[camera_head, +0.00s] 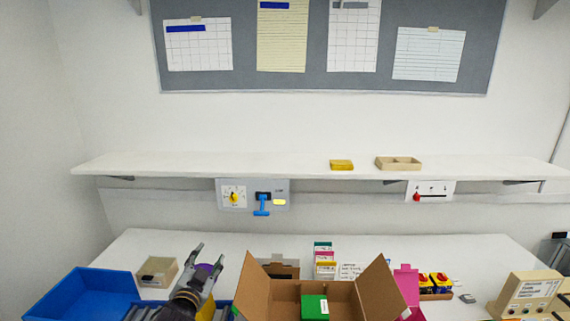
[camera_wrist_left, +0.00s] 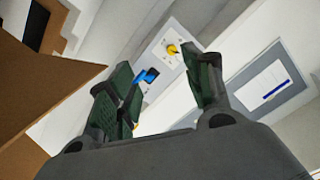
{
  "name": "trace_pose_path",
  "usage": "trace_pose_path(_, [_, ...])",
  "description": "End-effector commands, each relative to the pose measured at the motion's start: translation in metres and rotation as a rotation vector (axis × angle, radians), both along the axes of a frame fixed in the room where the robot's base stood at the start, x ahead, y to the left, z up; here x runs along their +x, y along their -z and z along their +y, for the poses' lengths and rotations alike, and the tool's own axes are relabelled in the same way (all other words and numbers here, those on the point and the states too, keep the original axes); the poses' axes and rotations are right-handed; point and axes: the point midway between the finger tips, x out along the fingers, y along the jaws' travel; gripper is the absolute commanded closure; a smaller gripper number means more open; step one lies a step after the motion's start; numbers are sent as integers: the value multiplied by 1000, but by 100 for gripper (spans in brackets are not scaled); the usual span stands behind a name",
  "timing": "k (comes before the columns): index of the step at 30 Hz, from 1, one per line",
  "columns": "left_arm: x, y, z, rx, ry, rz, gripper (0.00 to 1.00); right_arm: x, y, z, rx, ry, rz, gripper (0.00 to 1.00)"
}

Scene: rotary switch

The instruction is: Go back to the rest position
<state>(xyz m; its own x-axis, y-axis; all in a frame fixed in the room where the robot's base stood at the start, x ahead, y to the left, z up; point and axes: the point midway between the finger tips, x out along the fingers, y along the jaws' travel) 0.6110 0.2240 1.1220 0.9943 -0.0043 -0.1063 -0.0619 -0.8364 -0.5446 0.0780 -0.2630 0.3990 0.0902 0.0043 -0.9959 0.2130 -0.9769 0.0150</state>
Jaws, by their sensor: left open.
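The rotary switch (camera_head: 234,197) has a yellow knob on a white dial, on a grey panel (camera_head: 281,187) under the shelf. A blue lever or handle (camera_head: 262,204) hangs beside it on the same panel. In the left wrist view the yellow knob (camera_wrist_left: 172,49) and the blue handle (camera_wrist_left: 146,76) show beyond the fingers. My left gripper (camera_head: 209,254) is over the table, below and left of the panel, apart from it. Its fingers are spread with nothing between them; they also show in the left wrist view (camera_wrist_left: 160,88). My right gripper is not in view.
An open cardboard box (camera_head: 342,293) with a green box (camera_head: 315,307) stands right of my left gripper. A blue bin (camera_head: 85,291) is at the left, near a small beige box (camera_head: 157,271). The shelf (camera_head: 270,164) runs above. A second panel with a red slider (camera_head: 430,191) hangs right.

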Motion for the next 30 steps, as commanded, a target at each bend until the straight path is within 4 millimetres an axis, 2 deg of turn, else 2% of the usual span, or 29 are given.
trace_pose_path(5, [-12,19,3,-33,-22,75,49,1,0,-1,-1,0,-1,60])
trace_pose_path(11, [-36,52,8,-86,-60,210,49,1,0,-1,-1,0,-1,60])
trace_pose_path(21, [-115,126,11,-209,-147,562,49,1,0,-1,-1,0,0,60])
trace_pose_path(30, [-198,171,7,-291,-212,861,49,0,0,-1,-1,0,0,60])
